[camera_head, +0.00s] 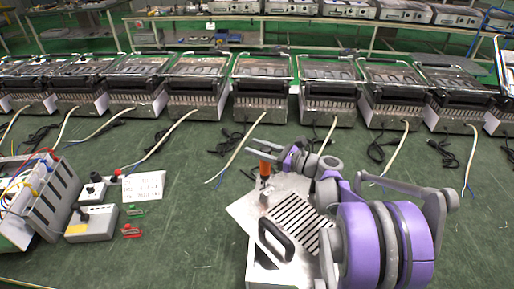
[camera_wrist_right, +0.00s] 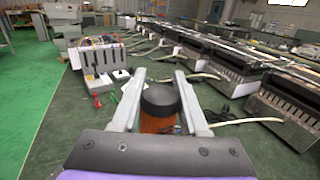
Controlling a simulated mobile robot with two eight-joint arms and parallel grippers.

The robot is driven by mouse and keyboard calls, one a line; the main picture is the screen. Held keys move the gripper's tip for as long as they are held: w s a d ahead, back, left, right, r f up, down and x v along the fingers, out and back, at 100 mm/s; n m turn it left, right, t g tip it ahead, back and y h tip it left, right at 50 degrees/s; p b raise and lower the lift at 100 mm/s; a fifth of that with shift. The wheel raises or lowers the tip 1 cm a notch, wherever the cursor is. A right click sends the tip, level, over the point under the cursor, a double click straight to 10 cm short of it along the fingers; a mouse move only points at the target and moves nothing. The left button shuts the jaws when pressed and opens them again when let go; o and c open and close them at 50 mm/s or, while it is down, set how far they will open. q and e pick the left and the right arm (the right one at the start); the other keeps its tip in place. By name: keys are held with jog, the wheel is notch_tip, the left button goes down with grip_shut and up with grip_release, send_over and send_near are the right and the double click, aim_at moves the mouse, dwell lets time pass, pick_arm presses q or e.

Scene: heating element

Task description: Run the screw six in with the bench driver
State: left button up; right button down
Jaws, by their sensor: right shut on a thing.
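My right gripper (camera_head: 262,151) is shut on the orange bench driver (camera_head: 265,169), which has a dark cap. The driver appears upright over the back left part of a metal heating unit with a slotted plate (camera_head: 240,211). In the right wrist view the driver (camera_wrist_right: 158,124) stands between the two grey fingers of my right gripper (camera_wrist_right: 160,92), its black cap on top. The driver's tip and screw six cannot be made out, so I cannot tell whether they touch. My left gripper is not in view.
A row of similar metal units (camera_head: 263,80) with loose cables crosses the back of the green bench. At left are a wired test rack (camera_head: 40,200), a grey switch box (camera_head: 92,224), a white card (camera_head: 144,186) and red and green clips. The bench between is clear.

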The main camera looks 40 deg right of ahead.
jog(key=shift+r, duration=0.1)
notch_tip(320, 180, up, 5)
jog(key=p, duration=0.3)
jog(key=shift+p, duration=0.3)
dwell(0.5)
